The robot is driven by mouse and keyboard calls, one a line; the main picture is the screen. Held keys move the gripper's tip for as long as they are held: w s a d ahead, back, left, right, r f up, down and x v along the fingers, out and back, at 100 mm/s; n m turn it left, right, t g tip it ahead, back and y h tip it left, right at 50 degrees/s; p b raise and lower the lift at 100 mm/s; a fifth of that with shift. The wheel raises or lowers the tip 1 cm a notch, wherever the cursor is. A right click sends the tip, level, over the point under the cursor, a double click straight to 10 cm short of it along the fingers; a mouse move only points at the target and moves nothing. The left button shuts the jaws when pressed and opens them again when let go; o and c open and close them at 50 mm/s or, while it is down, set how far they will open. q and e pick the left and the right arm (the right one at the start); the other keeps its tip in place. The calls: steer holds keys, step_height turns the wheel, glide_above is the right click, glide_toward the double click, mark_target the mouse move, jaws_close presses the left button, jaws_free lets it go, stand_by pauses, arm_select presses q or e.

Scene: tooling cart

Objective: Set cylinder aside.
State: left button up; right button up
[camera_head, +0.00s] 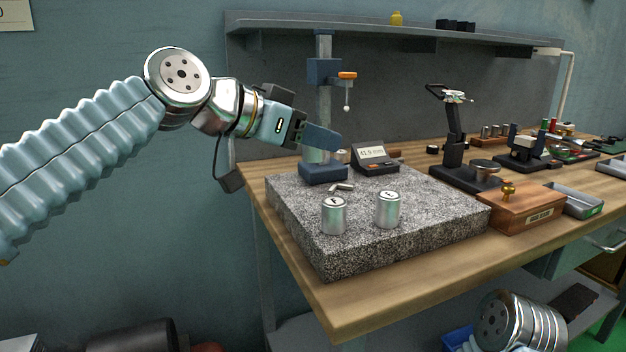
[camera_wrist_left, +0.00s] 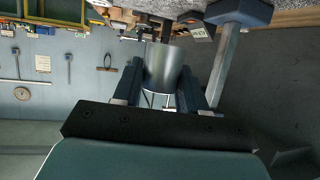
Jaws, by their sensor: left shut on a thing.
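My left gripper (camera_head: 322,140) reaches in from the left, above the back left of the granite plate (camera_head: 420,226) and close to the height gauge's post. In the left wrist view its two dark fingers (camera_wrist_left: 162,88) are shut on a plain metal cylinder (camera_wrist_left: 163,68). In the head view the near finger hides most or all of that cylinder. Two more metal cylinders with marked tops stand upright on the granite plate, one at left (camera_head: 334,217) and one at right (camera_head: 387,211). My right gripper is not in view.
The height gauge (camera_head: 323,171) with its blue base stands at the plate's back left, by a small display (camera_head: 375,158). A wooden box (camera_head: 522,207) with a brass knob, a grey tray (camera_head: 575,201) and a black stand (camera_head: 455,152) are to the right. Small metal pieces (camera_head: 342,187) lie on the plate.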

arm_select(q)
glide_above(309, 200)
steer(key=s, duration=0.1)
steer(key=f, duration=0.4)
steer(key=shift+s+d, duration=0.1)
steer(key=shift+s, duration=0.1)
steer(key=f, duration=0.2)
steer(key=w+f+b, duration=0.1)
steer(key=f, duration=0.1)
steer(key=shift+w+f, duration=0.1)
steer(key=shift+w, duration=0.1)
steer(key=shift+f, duration=0.25)
steer(key=shift+f+b, duration=0.15)
steer(key=shift+b, duration=0.2)
steer(key=o, duration=0.6)
steer(key=shift+f, duration=0.1)
steer(key=o, duration=0.5)
